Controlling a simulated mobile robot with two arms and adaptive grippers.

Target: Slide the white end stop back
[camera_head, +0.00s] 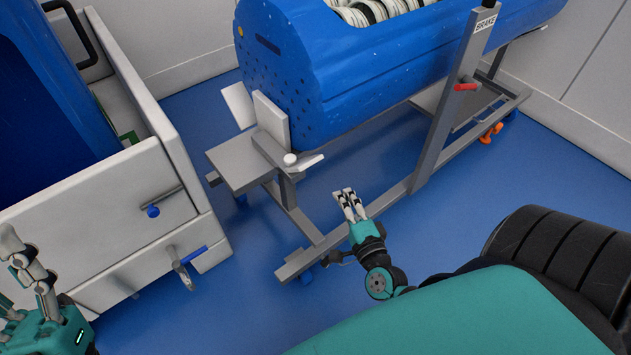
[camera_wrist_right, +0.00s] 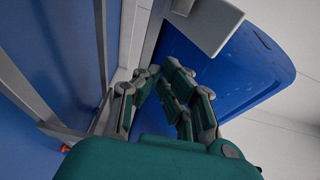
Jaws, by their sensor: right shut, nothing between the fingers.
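The white end stop (camera_head: 271,118) stands upright against the near end of the blue tub (camera_head: 310,75). Below it are a white knob (camera_head: 290,159) and a short pale plate on the grey carrier frame. My right gripper (camera_head: 345,192) is shut and empty, below and to the right of the end stop and apart from it. In the right wrist view its fingertips (camera_wrist_right: 160,73) converge, with the blue tub (camera_wrist_right: 235,65) and a pale block (camera_wrist_right: 207,22) beyond; I cannot tell which part that block is. My left gripper (camera_head: 28,268) is open and empty at the lower left.
A white cart (camera_head: 95,235) with a blue handle stands at the left. The carrier's grey post (camera_head: 452,95) with a red lever (camera_head: 466,87) and its lower rail (camera_head: 400,190) lie beyond my right gripper. Bare blue floor shows between cart and carrier.

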